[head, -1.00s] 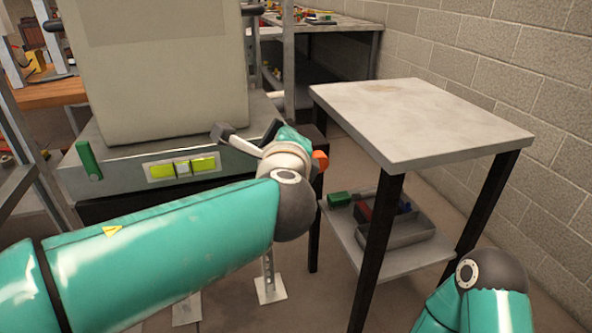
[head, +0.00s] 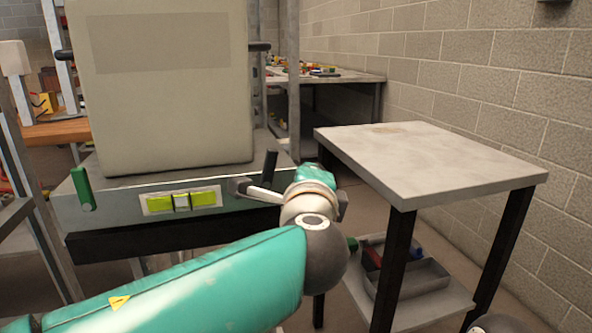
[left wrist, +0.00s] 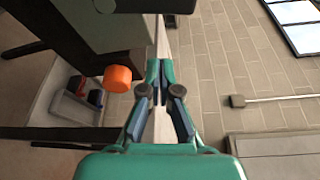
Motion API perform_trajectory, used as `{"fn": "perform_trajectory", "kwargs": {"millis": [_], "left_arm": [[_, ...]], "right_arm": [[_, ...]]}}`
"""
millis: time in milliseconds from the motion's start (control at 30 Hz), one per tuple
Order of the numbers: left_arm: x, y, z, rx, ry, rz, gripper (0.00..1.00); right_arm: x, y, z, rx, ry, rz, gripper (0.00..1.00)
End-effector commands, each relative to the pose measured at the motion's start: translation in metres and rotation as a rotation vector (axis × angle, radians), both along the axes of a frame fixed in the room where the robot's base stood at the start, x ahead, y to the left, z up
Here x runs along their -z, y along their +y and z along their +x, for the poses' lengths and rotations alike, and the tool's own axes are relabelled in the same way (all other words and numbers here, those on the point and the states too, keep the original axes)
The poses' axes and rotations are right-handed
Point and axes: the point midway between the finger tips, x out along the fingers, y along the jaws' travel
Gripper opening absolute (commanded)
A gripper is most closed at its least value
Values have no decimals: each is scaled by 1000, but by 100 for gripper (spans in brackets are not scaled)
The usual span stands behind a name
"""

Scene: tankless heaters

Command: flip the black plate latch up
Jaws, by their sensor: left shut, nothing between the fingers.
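A black plate-like piece (head: 269,168) stands up, leaning slightly, at the right end of the grey panel front (head: 110,206); it looks like the black plate latch. My left gripper (left wrist: 160,72) is shut and empty in the left wrist view. In the head view the teal gripper body (head: 315,174) is just right of the black piece, its fingertips hidden. I cannot tell whether they touch the latch. An orange knob (left wrist: 118,78) is left of the fingers in the left wrist view. My right gripper is not in view.
A big beige box (head: 165,90) stands above. A grey-topped table (head: 430,165) is at the right, with a tray (head: 425,277) on its lower shelf.

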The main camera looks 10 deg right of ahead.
Motion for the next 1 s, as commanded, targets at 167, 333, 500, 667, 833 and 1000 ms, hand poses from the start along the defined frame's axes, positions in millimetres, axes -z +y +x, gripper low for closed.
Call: {"fn": "perform_trajectory", "kwargs": {"millis": [167, 333, 500, 667, 833, 1000], "left_arm": [[-7, 9, -39, -2, -5, -3, 0], [-9, 14, -66, -4, -4, -3, 0], [-9, 16, -79, -7, -2, -2, 0], [-9, 17, -82, -9, -3, -3, 0], [-9, 18, -82, -10, -3, -3, 0], [4, 18, -77, -9, 27, 1, 0]], "right_arm": [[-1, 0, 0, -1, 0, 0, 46], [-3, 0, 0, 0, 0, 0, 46], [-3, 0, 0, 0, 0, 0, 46], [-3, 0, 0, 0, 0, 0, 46], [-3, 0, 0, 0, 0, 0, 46], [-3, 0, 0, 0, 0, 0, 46]]}}
